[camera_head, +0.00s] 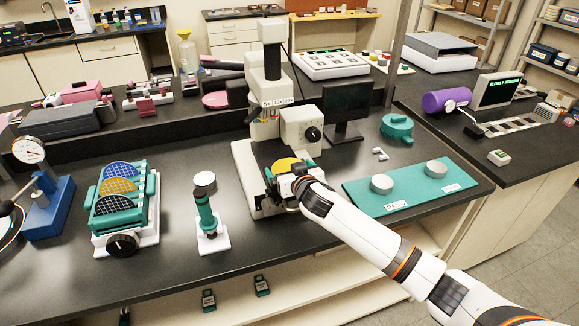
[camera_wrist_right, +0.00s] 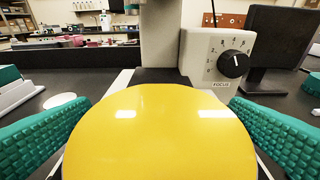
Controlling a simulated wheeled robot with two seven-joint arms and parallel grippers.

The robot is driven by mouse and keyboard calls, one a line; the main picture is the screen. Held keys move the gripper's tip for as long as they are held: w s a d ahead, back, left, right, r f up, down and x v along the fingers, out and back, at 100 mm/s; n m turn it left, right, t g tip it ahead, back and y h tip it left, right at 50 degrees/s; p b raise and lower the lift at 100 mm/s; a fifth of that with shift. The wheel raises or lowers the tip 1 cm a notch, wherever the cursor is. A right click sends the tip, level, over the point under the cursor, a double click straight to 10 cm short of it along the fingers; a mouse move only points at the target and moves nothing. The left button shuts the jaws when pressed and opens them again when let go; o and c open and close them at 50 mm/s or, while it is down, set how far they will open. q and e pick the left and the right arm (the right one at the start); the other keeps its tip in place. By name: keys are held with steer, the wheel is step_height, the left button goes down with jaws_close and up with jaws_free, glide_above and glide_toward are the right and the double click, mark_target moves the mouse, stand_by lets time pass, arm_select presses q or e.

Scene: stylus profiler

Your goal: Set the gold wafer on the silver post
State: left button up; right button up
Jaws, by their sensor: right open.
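The gold wafer (camera_head: 285,164) is a plain yellow disc at the microscope's stage, just beyond my right gripper (camera_head: 287,177). In the right wrist view the wafer (camera_wrist_right: 160,130) fills the lower middle, between the two teal finger pads. My right gripper is open around it; I cannot tell whether either pad touches its edge. What lies under the wafer is hidden. Silver round posts stand on the teal mat to the right, one (camera_head: 381,184) behind a PASS label and another (camera_head: 436,169) farther right. A further silver disc-topped piece (camera_head: 205,180) stands left of the microscope. My left gripper is out of view.
The white microscope (camera_head: 243,165) rises close behind the gripper, with its focus knob box (camera_head: 302,129) at right. The teal mat (camera_head: 410,188) lies right of my arm. A wafer rack (camera_head: 152,205) and a teal-handled tool (camera_head: 206,215) stand left. A monitor (camera_head: 347,103) stands behind.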

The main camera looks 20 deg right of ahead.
steer(key=shift+w, duration=0.25)
steer(key=shift+c, duration=0.2)
steer(key=c, duration=0.7)
steer(key=shift+o, duration=0.2)
step_height(320, 180, up, 10)
steer(key=shift+b, duration=0.7)
